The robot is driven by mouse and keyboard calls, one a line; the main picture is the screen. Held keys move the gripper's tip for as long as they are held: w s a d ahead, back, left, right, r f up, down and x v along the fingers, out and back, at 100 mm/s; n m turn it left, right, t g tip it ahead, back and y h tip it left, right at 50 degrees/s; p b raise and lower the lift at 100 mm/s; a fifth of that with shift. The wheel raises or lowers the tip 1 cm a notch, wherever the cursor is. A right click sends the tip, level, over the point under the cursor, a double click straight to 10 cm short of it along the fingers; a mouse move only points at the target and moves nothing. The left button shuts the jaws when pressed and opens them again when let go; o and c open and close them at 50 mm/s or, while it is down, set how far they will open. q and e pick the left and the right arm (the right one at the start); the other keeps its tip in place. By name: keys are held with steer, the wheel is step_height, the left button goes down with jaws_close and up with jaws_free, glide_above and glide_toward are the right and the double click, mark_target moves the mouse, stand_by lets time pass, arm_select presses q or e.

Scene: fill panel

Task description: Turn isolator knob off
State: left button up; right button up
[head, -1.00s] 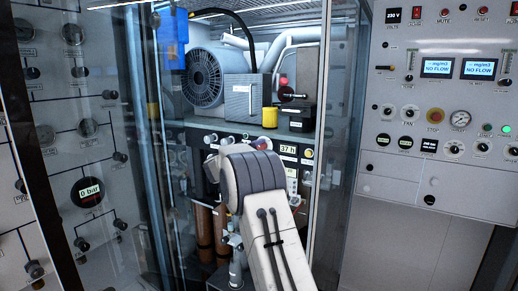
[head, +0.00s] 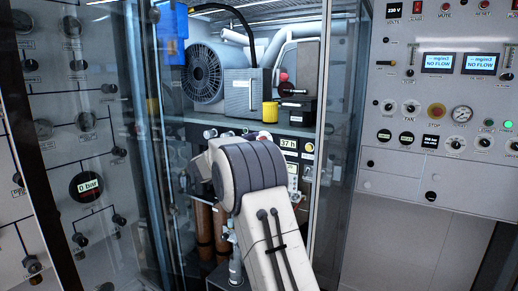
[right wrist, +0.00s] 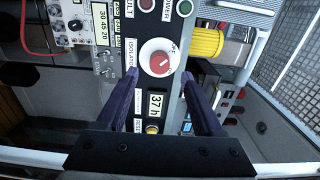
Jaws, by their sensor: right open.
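The knob shows between and just beyond the fingertips; no contact is visible. In the head view my right arm reaches into the open cabinet and its wrist hides the knob and the gripper. My left gripper is not in view.
A "37 h" display (right wrist: 156,104) lies near the knob, with a green button (right wrist: 184,8) on the other side. A yellow cylinder (right wrist: 206,42) stands beside the strip. In the head view a glass door (head: 115,120) stands left, a control panel (head: 410,180) right.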

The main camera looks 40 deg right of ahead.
steer(key=b+v, duration=0.1)
steer(key=v, duration=0.5)
steer(key=shift+b, duration=0.3)
